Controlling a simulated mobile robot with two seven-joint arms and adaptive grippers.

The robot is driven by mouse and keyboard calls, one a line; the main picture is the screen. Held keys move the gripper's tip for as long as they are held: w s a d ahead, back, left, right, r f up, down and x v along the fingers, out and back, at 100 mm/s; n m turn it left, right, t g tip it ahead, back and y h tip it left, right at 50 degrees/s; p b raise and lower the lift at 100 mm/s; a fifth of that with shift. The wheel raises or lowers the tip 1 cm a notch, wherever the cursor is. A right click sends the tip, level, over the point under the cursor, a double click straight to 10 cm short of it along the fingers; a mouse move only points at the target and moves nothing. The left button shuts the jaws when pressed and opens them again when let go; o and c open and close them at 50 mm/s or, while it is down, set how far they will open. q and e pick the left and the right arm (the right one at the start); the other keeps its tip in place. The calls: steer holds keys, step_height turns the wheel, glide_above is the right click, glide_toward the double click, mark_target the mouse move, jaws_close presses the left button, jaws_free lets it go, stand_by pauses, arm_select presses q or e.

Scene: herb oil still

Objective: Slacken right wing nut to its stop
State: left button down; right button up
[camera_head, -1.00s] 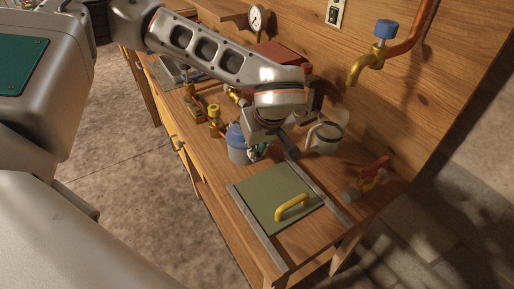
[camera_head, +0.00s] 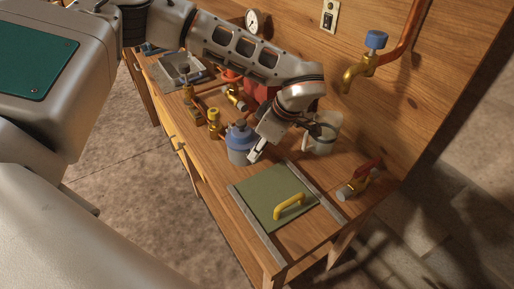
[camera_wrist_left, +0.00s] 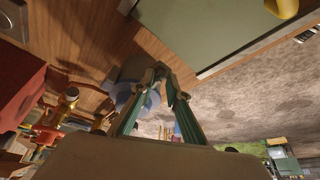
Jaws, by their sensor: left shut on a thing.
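A grey vessel with a blue lid (camera_head: 238,136) stands upright on the wooden bench. Its blue lid also shows behind the fingers in the left wrist view (camera_wrist_left: 126,92). My left gripper (camera_head: 254,155) comes down at a slant from the right and sits at the vessel's right side. In the left wrist view its two green-sided fingers (camera_wrist_left: 166,76) converge to nearly touching tips beside the lid. They are shut on a small part there, apparently the right wing nut, which the fingertips mostly hide. My right gripper is not in view.
A clear jug (camera_head: 324,132) stands close behind my left wrist. Brass valves (camera_head: 214,122) stand left of the vessel. A green panel with a yellow handle (camera_head: 289,207) lies in front, between metal rails. A red-handled tap (camera_head: 360,178) is at the right.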

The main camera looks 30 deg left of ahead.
arm_select(q)
steer(key=shift+w+n, duration=0.15)
steer(key=shift+n, duration=0.15)
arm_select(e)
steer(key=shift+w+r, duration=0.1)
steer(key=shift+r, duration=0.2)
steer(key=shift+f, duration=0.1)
arm_select(q)
steer(key=c, duration=1.8)
jaws_free()
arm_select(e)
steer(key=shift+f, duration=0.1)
arm_select(q)
steer(key=shift+r, duration=0.2)
steer(key=v, duration=0.7)
steer(key=shift+w+r, duration=0.1)
